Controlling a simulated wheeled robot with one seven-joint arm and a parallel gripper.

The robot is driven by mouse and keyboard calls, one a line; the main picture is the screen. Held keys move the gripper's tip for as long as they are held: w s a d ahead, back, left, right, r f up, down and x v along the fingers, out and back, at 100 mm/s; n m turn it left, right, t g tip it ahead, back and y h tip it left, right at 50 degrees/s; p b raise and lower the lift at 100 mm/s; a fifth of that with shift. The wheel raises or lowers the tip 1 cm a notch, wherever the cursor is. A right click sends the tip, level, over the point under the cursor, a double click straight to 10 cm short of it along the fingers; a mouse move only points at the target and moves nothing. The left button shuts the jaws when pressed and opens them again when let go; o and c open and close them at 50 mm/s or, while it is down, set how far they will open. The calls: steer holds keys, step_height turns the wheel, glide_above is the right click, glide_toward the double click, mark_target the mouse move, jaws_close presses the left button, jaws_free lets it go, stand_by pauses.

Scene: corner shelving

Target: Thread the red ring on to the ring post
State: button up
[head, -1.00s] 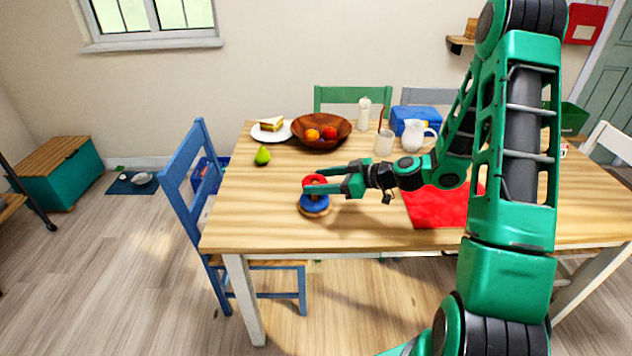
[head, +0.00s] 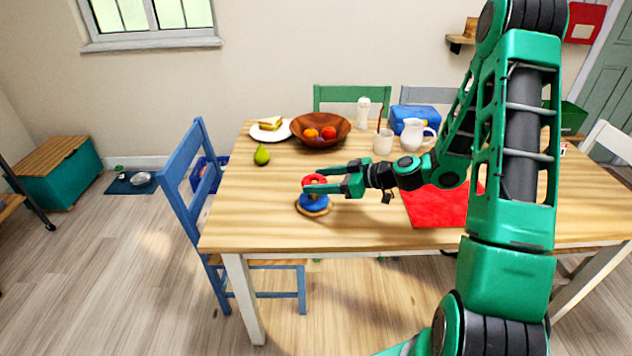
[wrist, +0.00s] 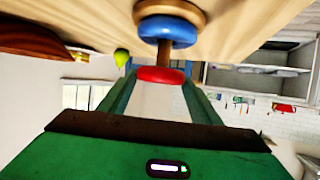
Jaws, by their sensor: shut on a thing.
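The red ring (head: 315,179) is between the fingertips of my gripper (head: 312,181), which is shut on it. The ring post stands on a round wooden base (head: 314,213) near the table's left front, with a blue ring (head: 313,203) around its lower part. In the wrist view the red ring (wrist: 160,76) is at the free end of the brown post (wrist: 163,53), apart from the blue ring (wrist: 168,32). The post's tip is hidden by the red ring, so I cannot tell whether the ring is around it or just above it.
A green pear (head: 262,155), a plate with a sandwich (head: 270,131) and a wooden fruit bowl (head: 320,130) stand behind the post. A red cloth (head: 436,208) lies to the right. A blue chair (head: 190,165) is at the table's left edge.

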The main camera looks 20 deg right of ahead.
steer(key=o, duration=1.1)
steer(key=v, duration=1)
steer(key=shift+s+d, duration=0.2)
steer(key=shift+d, duration=0.05)
